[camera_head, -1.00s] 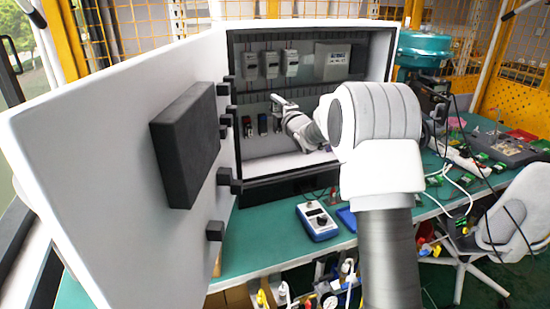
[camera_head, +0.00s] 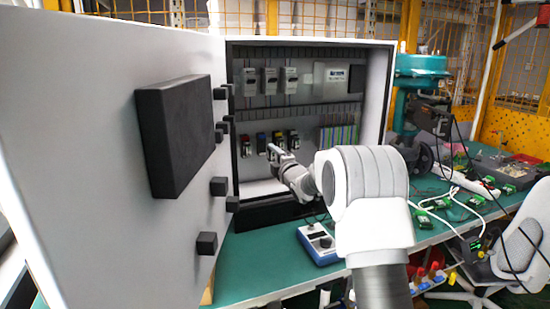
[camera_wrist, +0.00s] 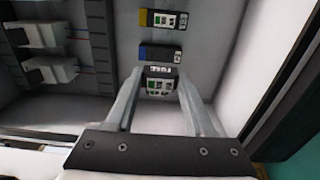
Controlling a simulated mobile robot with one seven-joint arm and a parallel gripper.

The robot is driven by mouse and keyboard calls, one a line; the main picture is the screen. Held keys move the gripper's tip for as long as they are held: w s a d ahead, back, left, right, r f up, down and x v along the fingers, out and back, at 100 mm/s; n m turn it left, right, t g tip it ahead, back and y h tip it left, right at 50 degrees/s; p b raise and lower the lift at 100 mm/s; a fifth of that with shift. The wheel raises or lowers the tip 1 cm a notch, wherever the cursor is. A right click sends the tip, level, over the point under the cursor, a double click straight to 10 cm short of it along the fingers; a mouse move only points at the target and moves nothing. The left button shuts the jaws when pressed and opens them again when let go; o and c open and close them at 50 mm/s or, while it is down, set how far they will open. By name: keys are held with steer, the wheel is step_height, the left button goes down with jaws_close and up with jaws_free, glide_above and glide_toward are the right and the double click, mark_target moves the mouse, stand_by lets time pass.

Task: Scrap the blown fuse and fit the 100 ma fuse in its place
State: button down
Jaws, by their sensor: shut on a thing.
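Inside the open cabinet, a row of small dark modules with coloured labels sits on the back panel. In the head view, a yellow-topped module (camera_head: 261,143) shows beside my gripper (camera_head: 274,151). The wrist view shows a yellow-labelled module (camera_wrist: 162,20), a blue-labelled module (camera_wrist: 160,53) and a dark module with green and white parts (camera_wrist: 160,86). My gripper (camera_wrist: 160,78) has its fingers on either side of this last module and is shut on it. I cannot tell which part is the blown fuse or the 100 mA fuse.
The cabinet door (camera_head: 80,130) stands open at the left, with a black box (camera_head: 178,133) on its inside. White breakers (camera_head: 269,81) hang above the modules. A blue-and-white meter (camera_head: 319,242) lies on the green bench (camera_head: 250,268). Cables and boards clutter the right side.

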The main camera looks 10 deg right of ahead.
mark_target(263, 146)
steer(key=w+p, duration=0.2)
steer(key=w, duration=0.1)
steer(key=shift+w+a+r+p, duration=0.15)
steer(key=shift+w+a+p, duration=0.1)
steer(key=shift+a+p, duration=0.15)
steer(key=shift+w+a, duration=0.25)
steer(key=shift+w, duration=1.05)
steer(key=shift+w+b, duration=0.15)
steer(key=shift+b, duration=0.3)
steer(key=shift+f+b, duration=0.2)
steer(key=shift+b, duration=0.65)
steer(key=shift+w, duration=0.4)
stand_by(0.5)
steer(key=shift+r, duration=0.15)
stand_by(1.1)
jaws_free()
